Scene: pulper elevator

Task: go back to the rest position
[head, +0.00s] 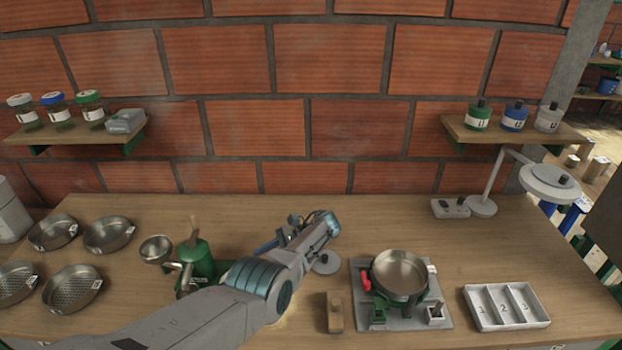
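My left arm comes in from the lower left and reaches over the middle of the workbench. Its wrist end, with the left gripper (294,224), is above the bench between the green hand-cranked device (199,262) and the green-based stand with a metal pan (400,274). The fingers are small, dark and partly covered by the wrist, so I cannot tell whether they are open or shut, or hold anything. My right arm and gripper are not in view.
Several sieve pans (72,288) lie at the left. A wooden block (334,312), numbered tray (506,306), small scale (450,208) and lamp-like stand (482,206) occupy the right. Wall shelves hold jars (57,107) and bottles (514,117). The bench's back middle is mostly clear.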

